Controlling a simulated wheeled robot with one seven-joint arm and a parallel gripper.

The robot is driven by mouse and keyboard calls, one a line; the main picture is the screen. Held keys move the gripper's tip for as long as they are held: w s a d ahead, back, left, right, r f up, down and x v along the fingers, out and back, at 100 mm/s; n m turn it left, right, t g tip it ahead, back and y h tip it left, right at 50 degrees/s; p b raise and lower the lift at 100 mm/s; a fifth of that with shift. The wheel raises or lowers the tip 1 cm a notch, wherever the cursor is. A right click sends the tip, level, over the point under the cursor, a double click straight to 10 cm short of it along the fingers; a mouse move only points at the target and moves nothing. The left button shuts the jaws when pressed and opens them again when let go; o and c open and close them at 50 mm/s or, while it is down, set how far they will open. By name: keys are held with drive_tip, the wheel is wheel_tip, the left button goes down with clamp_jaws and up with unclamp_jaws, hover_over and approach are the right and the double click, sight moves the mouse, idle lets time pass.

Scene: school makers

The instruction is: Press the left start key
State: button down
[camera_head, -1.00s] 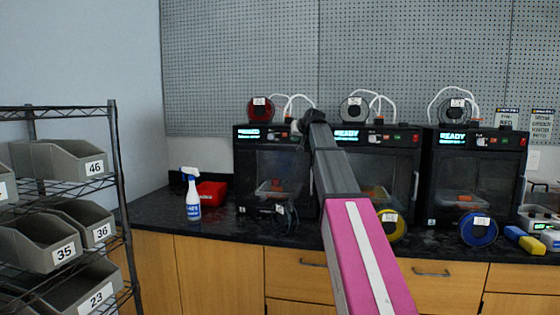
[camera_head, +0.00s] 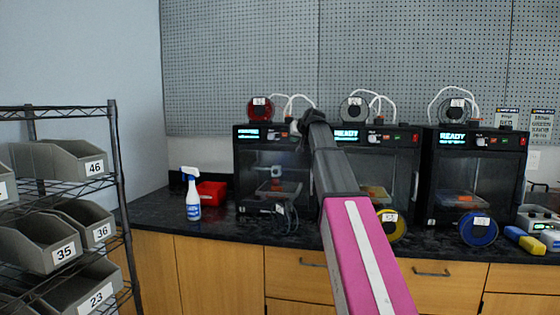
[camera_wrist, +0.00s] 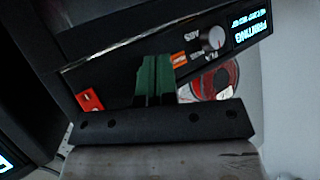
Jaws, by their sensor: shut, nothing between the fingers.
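The left printer (camera_head: 272,160) is black and stands on the counter; its lit display (camera_head: 248,134) is too small to read in the head view. In the wrist view its panel appears upside down, with a display (camera_wrist: 250,24) reading PRINTING, a grey knob (camera_wrist: 213,38), an orange key (camera_wrist: 179,60) and a red switch (camera_wrist: 90,101). My gripper (camera_wrist: 155,62) is shut and empty, its green fingers against or just in front of the panel between the orange key and red switch. Contact cannot be told. The fingers cover that part of the panel; no separate start key shows there.
Two more black printers, a middle one (camera_head: 412,165) and a right one (camera_head: 474,175), show READY. A spray bottle (camera_head: 192,195) and a red bin (camera_head: 211,193) stand left of the left printer. A wire shelf (camera_head: 117,160) with grey bins stands at far left.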

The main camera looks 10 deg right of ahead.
drive_tip(key=s, duration=0.1)
drive_tip(key=s+a, duration=0.1)
drive_tip(key=s, duration=0.3)
drive_tip(key=shift+a, duration=0.3)
idle(0.4)
